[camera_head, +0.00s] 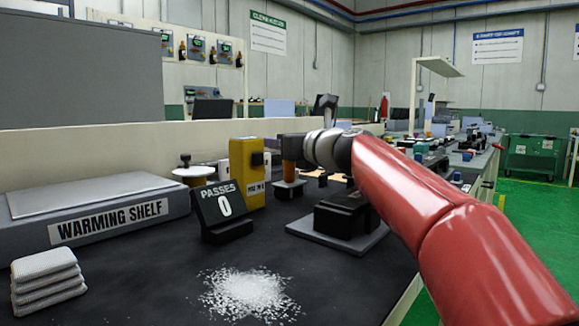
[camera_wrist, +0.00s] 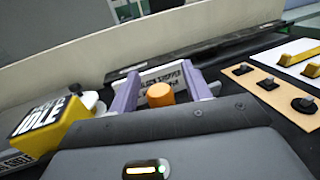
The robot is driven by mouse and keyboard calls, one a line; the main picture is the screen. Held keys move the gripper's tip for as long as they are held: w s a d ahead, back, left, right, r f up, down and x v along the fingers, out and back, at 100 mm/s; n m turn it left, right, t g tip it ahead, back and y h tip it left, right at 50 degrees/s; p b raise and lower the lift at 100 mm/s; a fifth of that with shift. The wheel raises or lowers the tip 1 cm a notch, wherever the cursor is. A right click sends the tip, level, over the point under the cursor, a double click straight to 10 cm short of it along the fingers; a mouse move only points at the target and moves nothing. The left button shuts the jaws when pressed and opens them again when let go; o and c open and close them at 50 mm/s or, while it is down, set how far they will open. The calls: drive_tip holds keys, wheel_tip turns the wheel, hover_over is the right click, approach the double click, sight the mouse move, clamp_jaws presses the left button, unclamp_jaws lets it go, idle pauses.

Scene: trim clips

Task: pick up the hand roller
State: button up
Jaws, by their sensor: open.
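In the wrist view the orange top of the hand roller (camera_wrist: 160,95) shows between the two lavender fingers of my gripper (camera_wrist: 161,90). The fingers are apart, one on each side, and I see no clear contact. The roller's lower part is hidden in the wrist view. In the head view my wrist and arm hide most of the gripper.
A yellow box (camera_head: 246,172) and a black "PASSES 0" sign (camera_head: 223,206) stand left of the roller. A dark block on a grey plate (camera_head: 340,236) is to the right. A warming shelf (camera_head: 95,209), stacked white pads (camera_head: 47,283) and white granules (camera_head: 246,292) lie nearer. A cream panel runs behind.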

clamp_jaws()
drive_tip(key=shift+r, duration=0.15)
idle(0.4)
wheel_tip(320, 180, up, 20)
drive_tip(key=p, duration=1)
